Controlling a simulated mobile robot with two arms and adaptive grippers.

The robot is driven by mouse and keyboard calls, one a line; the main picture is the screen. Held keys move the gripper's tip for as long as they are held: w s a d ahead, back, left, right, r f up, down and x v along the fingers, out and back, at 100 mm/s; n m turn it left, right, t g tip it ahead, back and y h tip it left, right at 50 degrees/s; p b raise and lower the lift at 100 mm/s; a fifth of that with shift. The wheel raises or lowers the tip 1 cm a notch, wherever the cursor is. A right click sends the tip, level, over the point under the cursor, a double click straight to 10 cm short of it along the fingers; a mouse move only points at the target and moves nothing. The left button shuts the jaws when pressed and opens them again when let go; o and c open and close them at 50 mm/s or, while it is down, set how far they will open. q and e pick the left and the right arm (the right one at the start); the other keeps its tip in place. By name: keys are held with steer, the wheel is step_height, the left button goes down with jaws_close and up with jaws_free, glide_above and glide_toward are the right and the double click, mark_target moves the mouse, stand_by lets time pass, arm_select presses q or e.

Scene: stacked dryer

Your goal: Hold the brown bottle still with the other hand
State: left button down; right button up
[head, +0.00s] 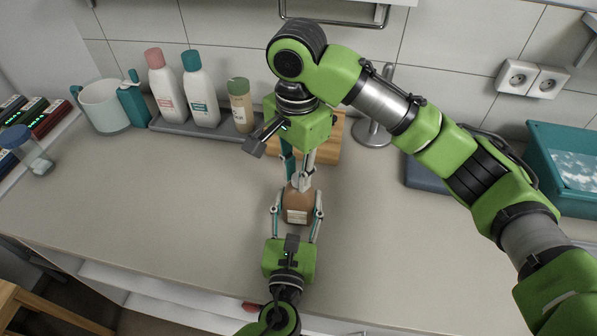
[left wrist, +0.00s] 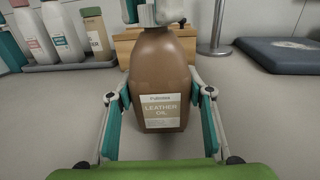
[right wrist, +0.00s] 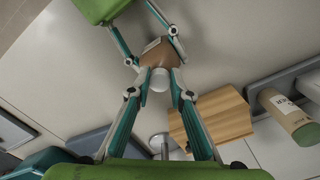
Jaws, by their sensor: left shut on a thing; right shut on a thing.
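The brown bottle (head: 299,207), labelled leather oil, stands upright on the counter. Its label faces the left wrist camera (left wrist: 160,85). My left gripper (head: 298,198) comes from the front, with one finger on each side of the bottle's body, shut on it. My right gripper (head: 301,180) comes down from above and is shut on the white cap at the bottle's top. The cap (right wrist: 159,81) shows between the right fingers in the right wrist view. Parts of the cap are hidden by the fingers in the head view.
Behind stands a grey tray (head: 176,127) with a pink-capped bottle (head: 167,88), a teal-capped bottle (head: 200,95) and a green-capped bottle (head: 241,105). A wooden block (head: 328,142) and a metal stand (head: 373,135) are behind the brown bottle.

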arm_select(q)
steer(key=shift+f, duration=0.1)
arm_select(e)
steer(key=m, duration=0.4)
steer(key=shift+w, duration=0.15)
steer(key=m, duration=0.4)
steer(key=o, duration=0.6)
steer(key=shift+o, duration=0.2)
steer(key=shift+r, duration=2.25)
steer(key=shift+c, duration=0.4)
